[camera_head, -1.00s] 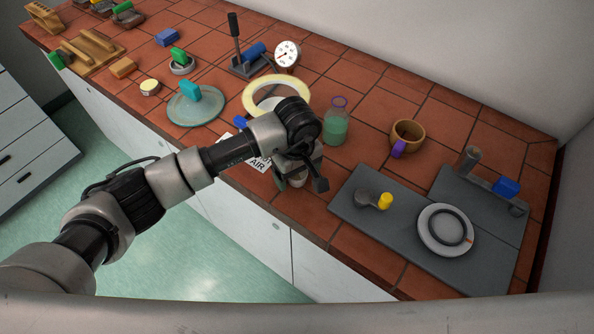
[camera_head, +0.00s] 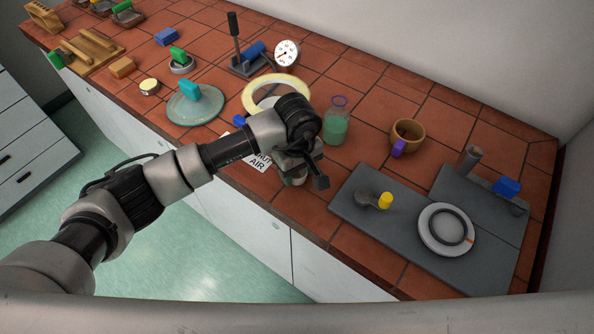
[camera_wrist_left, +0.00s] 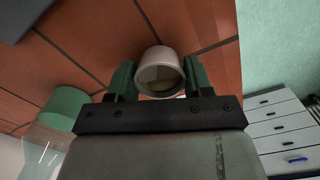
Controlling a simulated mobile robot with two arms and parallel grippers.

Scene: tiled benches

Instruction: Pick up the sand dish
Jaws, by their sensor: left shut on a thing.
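The sand dish (camera_wrist_left: 160,58) is a small white round cup with a pale, sandy inside. In the left wrist view it sits between the two green-padded fingers of my left gripper (camera_wrist_left: 160,80), which is shut on it. In the head view the gripper (camera_head: 294,174) is over the front edge of the bench, and the dish (camera_head: 299,182) shows only in part beneath it. I cannot tell whether the dish is clear of the tiles. My right gripper is not in view.
A bottle with green liquid (camera_head: 335,125) stands just behind the gripper. A cream ring (camera_head: 250,98) and a sign (camera_head: 262,162) lie close by. To the right are a dark grey board (camera_head: 347,200) and a brown mug (camera_head: 407,133). Tiles between sign and board are mostly bare.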

